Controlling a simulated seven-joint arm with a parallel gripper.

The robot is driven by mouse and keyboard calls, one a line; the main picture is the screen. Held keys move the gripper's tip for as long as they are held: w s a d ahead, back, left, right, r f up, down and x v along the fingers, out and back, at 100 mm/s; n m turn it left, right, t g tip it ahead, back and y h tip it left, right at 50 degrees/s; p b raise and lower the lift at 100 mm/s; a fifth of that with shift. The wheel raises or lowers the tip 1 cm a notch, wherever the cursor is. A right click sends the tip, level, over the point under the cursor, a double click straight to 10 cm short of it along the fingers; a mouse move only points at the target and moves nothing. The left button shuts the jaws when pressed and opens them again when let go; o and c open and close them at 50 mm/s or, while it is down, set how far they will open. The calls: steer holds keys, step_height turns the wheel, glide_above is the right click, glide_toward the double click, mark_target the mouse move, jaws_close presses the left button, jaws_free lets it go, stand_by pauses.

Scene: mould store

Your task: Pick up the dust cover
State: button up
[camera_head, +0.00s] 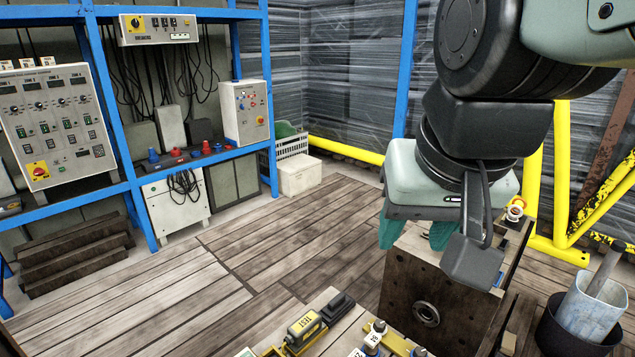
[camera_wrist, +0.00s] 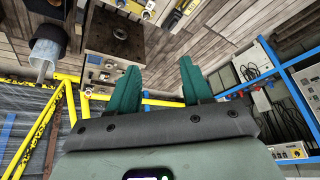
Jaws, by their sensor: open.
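I cannot surely tell which thing is the dust cover. My gripper (camera_head: 414,242) hangs at the right of the head view, in front of a brown metal mould block (camera_head: 405,295), with its teal fingers pointing down. In the wrist view the two fingers of my gripper (camera_wrist: 158,68) stand wide apart with nothing between them. The mould block (camera_wrist: 98,42) shows beyond the left finger, with a dark round ring (camera_wrist: 120,32) on its face. A yellow and black tester (camera_head: 303,327) lies at the bottom of the head view, beside a black piece (camera_head: 338,307).
A dark bin (camera_head: 560,334) holding a blue-white container (camera_head: 592,305) stands at the right. Yellow rails (camera_head: 560,180) rise behind it. A blue rack (camera_head: 120,120) with control boxes stands left. The plank floor (camera_head: 290,240) between is clear.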

steer(key=w+a+f+m+g, duration=0.1)
steer(key=w+f+m+g, duration=0.15)
steer(key=w, duration=0.85)
steer(key=m+g, duration=0.3)
steer(key=m, duration=0.3)
glide_above(337, 299)
steer(key=shift+t, duration=0.25)
steer(key=f, duration=3.3)
steer(key=shift+w+d, duration=0.1)
steer(key=shift+d, duration=0.2)
steer(key=shift+a+f, duration=0.2)
steer(key=shift+f, duration=1.3)
steer(key=shift+a+f, duration=0.15)
steer(key=shift+f, duration=1.35)
steer(key=shift+c, duration=0.3)
jaws_close()
